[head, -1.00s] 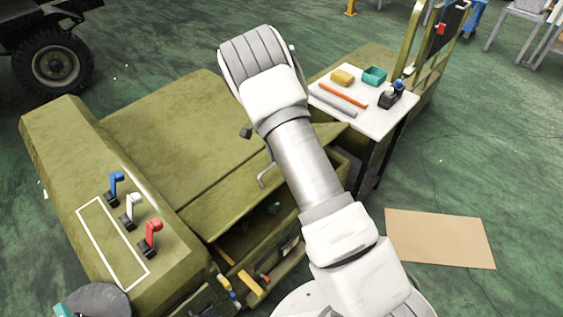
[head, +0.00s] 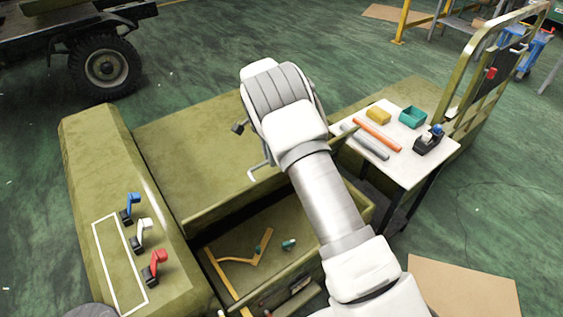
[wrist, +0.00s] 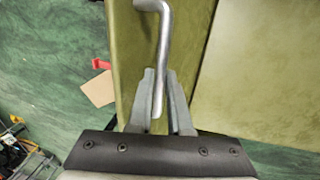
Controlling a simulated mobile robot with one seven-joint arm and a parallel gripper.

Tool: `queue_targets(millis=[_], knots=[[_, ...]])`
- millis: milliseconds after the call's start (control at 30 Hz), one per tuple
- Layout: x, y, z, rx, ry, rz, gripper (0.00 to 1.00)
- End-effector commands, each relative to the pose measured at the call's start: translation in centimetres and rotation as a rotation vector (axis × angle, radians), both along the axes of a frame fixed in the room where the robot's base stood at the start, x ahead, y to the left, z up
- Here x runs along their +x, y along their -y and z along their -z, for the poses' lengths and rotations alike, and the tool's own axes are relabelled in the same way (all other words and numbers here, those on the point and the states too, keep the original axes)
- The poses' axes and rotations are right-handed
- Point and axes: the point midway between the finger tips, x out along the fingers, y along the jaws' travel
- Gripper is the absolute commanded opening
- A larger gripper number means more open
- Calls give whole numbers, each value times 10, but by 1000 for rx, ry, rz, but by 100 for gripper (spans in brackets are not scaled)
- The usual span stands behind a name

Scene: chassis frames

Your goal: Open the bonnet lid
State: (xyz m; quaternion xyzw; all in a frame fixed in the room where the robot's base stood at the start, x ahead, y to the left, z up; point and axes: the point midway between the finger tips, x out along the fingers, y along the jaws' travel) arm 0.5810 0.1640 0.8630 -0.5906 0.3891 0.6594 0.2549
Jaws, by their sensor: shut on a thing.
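The olive bonnet lid (head: 190,150) is partly raised, its front edge lifted above an open compartment (head: 325,225) in the head view. A bent grey metal handle (head: 258,172) stands at that edge, close to my arm. In the wrist view the handle (wrist: 163,35) runs down between the two grey fingers of my gripper (wrist: 162,85), which are shut on it. The lid's olive surface (wrist: 250,75) fills the right of that view. In the head view my fingers are hidden by my arm.
A white table (head: 410,170) with small items stands right of the lid. Blue, white and red levers (head: 140,235) stand on the panel at left. Inside the compartment lie an orange-brown bracket (head: 245,260) and a small teal item (head: 289,244). Cardboard (head: 465,290) lies on the floor.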

Motion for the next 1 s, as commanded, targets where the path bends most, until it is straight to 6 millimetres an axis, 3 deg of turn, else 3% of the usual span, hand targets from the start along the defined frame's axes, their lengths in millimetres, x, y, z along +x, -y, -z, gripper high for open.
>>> queue_targets(millis=[400,1000], knots=[[32,-25,-1,5,-1,-3,0],[39,-32,-3,4,-6,-2,0]])
